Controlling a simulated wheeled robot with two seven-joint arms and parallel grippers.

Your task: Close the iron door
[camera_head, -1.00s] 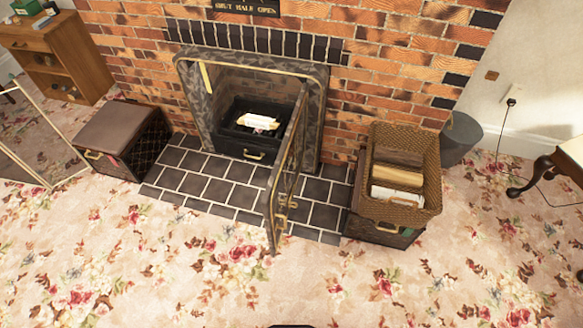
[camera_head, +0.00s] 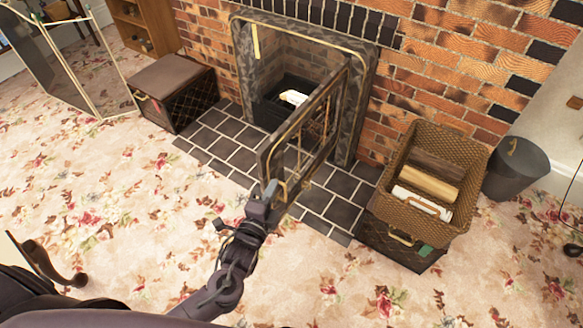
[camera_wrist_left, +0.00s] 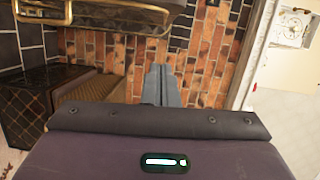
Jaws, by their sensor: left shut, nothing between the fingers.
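The iron door (camera_head: 335,112) of the fireplace stands open in the head view, swung out over the tiled hearth from the right side of the opening. It has brass trim and brass fittings on the face turned to the right. My left gripper (camera_head: 269,190) is at the door's free outer edge, low down, its fingers overlapping the edge in the picture; I cannot tell whether they touch. The fingers also show in the wrist view (camera_wrist_left: 163,86), together and empty. My right gripper is not in view.
A wicker basket of logs (camera_head: 402,205) on a dark box stands right of the hearth, near the door. A grey bin (camera_head: 517,168) is beyond it. A dark padded box (camera_head: 175,92) stands left of the hearth.

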